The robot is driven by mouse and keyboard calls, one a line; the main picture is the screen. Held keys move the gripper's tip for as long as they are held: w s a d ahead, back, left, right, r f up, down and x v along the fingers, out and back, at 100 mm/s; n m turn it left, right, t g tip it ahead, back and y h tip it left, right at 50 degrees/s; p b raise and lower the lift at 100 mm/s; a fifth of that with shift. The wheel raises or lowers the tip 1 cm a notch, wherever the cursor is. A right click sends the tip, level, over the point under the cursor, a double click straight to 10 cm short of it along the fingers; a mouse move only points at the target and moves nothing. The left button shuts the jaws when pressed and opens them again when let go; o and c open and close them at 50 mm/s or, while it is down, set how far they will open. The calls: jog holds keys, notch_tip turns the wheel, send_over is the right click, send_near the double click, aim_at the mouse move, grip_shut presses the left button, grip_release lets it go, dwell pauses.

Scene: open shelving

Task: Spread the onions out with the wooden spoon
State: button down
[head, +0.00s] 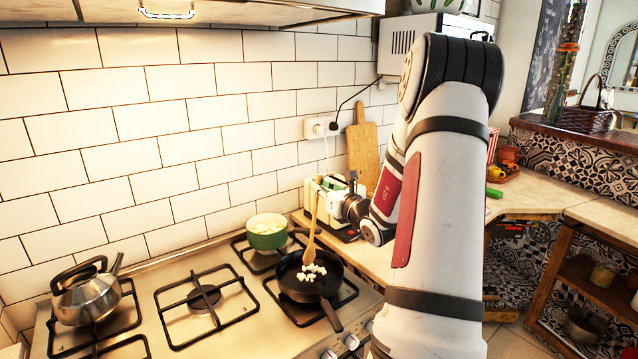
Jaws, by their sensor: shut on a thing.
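The wooden spoon (313,222) stands nearly upright over the black frying pan (333,287), with its bowl end down at the onions. The onions (313,271) are small pale chopped pieces, gathered in a loose cluster in the middle of the pan. My gripper (320,187) is shut on the upper part of the spoon's handle, above and slightly right of the pan. Its fingers are small and hard to make out against the pale appliance behind. Whether the spoon's bowl touches the onions or the pan floor cannot be told.
A green pot (267,238) with pale contents stands on the burner behind the pan. A steel kettle (87,296) is on the left burner. The centre front burner (204,298) is empty. A wooden cutting board (363,155) leans on the wall. The pan's handle points front right.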

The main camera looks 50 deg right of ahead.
jog(key=shift+f+b, duration=1.15)
jog(key=shift+f, duration=0.9)
jog(key=shift+s+d, duration=0.1)
